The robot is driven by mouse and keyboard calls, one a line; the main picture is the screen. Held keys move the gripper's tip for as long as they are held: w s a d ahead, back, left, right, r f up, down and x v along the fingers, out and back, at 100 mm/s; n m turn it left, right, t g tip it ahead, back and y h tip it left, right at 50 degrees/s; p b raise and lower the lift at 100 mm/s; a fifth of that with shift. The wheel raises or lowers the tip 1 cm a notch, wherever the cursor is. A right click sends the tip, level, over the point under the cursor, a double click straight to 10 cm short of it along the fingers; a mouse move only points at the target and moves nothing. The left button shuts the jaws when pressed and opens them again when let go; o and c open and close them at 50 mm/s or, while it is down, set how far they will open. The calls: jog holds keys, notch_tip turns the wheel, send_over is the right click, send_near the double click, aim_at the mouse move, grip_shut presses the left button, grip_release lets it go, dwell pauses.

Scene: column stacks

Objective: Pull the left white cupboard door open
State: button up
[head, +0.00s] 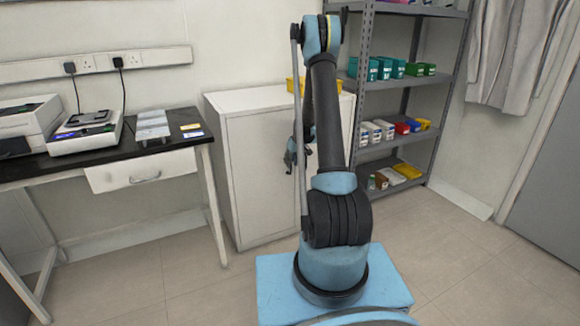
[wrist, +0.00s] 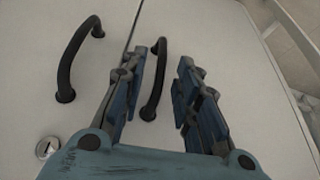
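The white cupboard (head: 262,170) stands behind my arm, its front partly hidden by the arm. In the wrist view, two black bow handles show on the white door fronts (wrist: 215,35), one each side of a dark seam. One handle (wrist: 78,55) is at upper left, clear of my fingers. The other handle (wrist: 157,80) lies right of the seam. My gripper (wrist: 164,72) is open; this handle appears between its fingers, close beside the left one. I cannot tell whether they touch. In the head view my gripper (head: 293,155) is in front of the cupboard. Both doors look shut.
A round lock (wrist: 47,148) sits at lower left in the wrist view. A black-topped desk (head: 170,137) with a drawer stands left of the cupboard. A grey shelf rack (head: 362,75) with boxes stands right. A yellow bin (head: 292,86) is on the cupboard. Floor in front is clear.

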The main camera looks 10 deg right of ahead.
jog(key=shift+x, duration=1.1)
